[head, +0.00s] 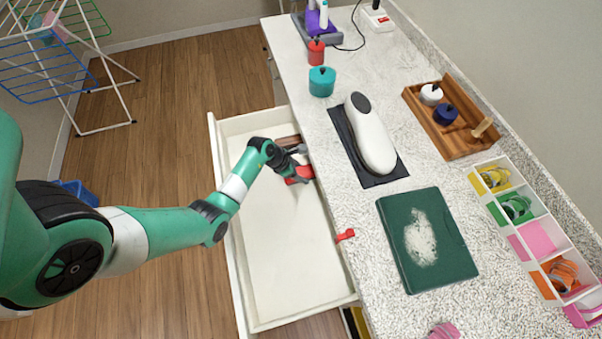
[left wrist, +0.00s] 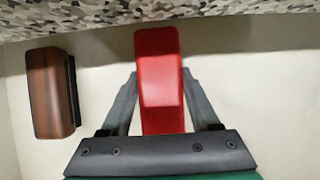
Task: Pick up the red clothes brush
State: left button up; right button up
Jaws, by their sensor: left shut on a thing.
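The red clothes brush (left wrist: 159,75) is between the two fingers of my left gripper (left wrist: 160,105) in the left wrist view, with both fingers against its sides. In the head view the red brush (head: 300,174) shows partly past my left gripper (head: 293,172), inside the open white drawer (head: 262,322) under the counter edge. My left gripper is shut on it. Whether the brush touches the drawer floor cannot be told. My right gripper does not show.
A brown wooden brush (left wrist: 50,93) lies beside the red one in the drawer. The counter overhangs close above. On it are a white iron-like device (head: 372,138), a green board (head: 427,240) and a wooden tray (head: 440,131). The drawer's front part is empty.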

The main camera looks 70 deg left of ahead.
aim_at(306, 171)
pick_arm(q)
jog(key=shift+r, duration=0.15)
jog(key=r+p, duration=0.1)
jog(key=r, duration=0.2)
jog(key=r+p, duration=0.1)
jog(key=shift+s+d+r+p, duration=0.1)
jog(key=shift+s+r+p, duration=0.15)
jog(key=shift+r+p, duration=0.15)
jog(key=s+r+p, duration=0.1)
jog(key=s+d+r, duration=0.1)
jog(key=s+r, duration=0.1)
jog(key=s+d+r+p, duration=0.1)
jog(key=r, duration=0.1)
jog(key=shift+s+r+p, duration=0.1)
jog(key=shift+s+p, duration=0.05)
jog(key=shift+p, duration=0.2)
grip_shut()
jog(key=s+d+r+p, duration=0.2)
jog(key=s+d+r, duration=0.1)
jog(key=s, duration=0.5)
jog(key=shift+d, duration=0.2)
jog(key=shift+r, duration=0.1)
